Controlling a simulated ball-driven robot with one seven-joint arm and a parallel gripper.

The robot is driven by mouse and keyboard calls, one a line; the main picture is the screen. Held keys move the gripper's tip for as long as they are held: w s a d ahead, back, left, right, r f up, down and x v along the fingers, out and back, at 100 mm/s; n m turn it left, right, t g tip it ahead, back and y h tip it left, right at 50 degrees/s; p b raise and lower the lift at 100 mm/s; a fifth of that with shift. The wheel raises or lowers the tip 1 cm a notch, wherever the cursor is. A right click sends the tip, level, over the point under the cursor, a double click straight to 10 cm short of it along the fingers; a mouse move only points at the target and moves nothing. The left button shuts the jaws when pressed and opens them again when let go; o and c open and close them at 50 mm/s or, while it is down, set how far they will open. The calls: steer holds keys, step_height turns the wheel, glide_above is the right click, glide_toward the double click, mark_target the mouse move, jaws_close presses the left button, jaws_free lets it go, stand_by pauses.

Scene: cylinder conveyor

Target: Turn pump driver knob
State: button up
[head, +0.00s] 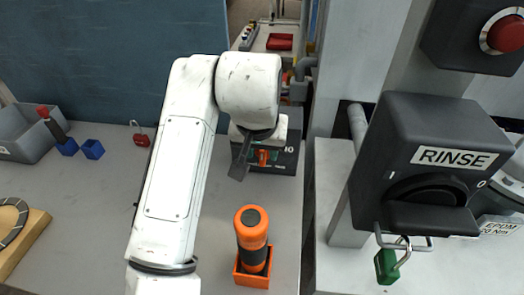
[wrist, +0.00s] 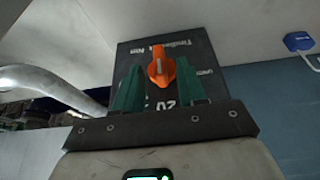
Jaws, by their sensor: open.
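The pump driver is a dark box (head: 290,160) at the back of the bench, partly hidden by my arm in the head view. Its orange knob (head: 263,158) is on its front. In the wrist view the knob (wrist: 160,68) is on the dark labelled panel (wrist: 196,58), with its grey stripe close to upright in the picture. My gripper (wrist: 159,72) is open, with one green finger at each side of the knob. I cannot tell whether either finger touches it. In the head view my gripper (head: 252,158) is in front of the box and partly hidden.
An orange-and-black tool (head: 251,235) stands in an orange holder in front of the pump driver. A RINSE switch box (head: 425,140) is at the right, with a green padlock (head: 386,268) below. A grey bin (head: 25,135), blue blocks (head: 92,149) and a red padlock (head: 141,140) are left.

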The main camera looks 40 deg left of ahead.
steer(key=shift+x, duration=0.9)
steer(key=shift+r, duration=0.1)
jaws_close()
